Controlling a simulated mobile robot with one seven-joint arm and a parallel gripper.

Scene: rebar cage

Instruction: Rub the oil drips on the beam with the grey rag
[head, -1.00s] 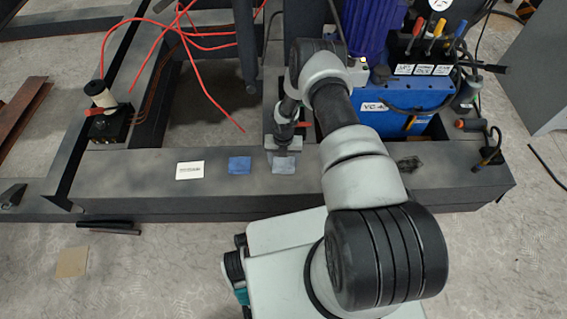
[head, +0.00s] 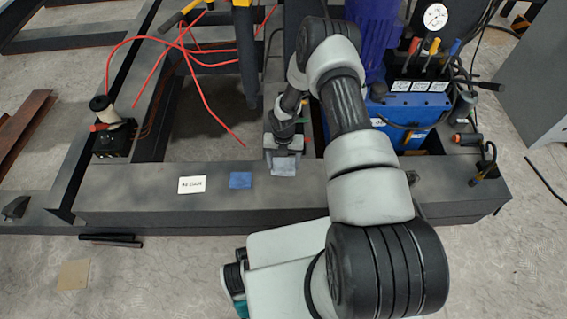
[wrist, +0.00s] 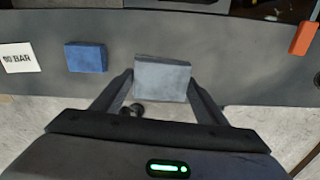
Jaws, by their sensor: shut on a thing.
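The grey rag (head: 284,166) is a small pale block-like cloth above the dark beam (head: 130,196). My gripper (head: 283,153) is shut on it. In the wrist view the grey rag (wrist: 162,78) sits between the two fingers of my gripper (wrist: 163,90), over the beam (wrist: 235,60). It looks slightly raised, though the gap to the beam is hard to judge. The oil drips, a dark patch (head: 413,178) on the beam's right part, are almost wholly hidden behind my arm. No drips show in the wrist view.
A blue cloth (head: 240,180) and a white "90 BAR" card (head: 192,185) lie on the beam left of the grey rag. A blue machine (head: 400,108) with coloured handles stands behind. Red hoses (head: 205,100) hang at back left. An orange-ended item (head: 466,138) stands right.

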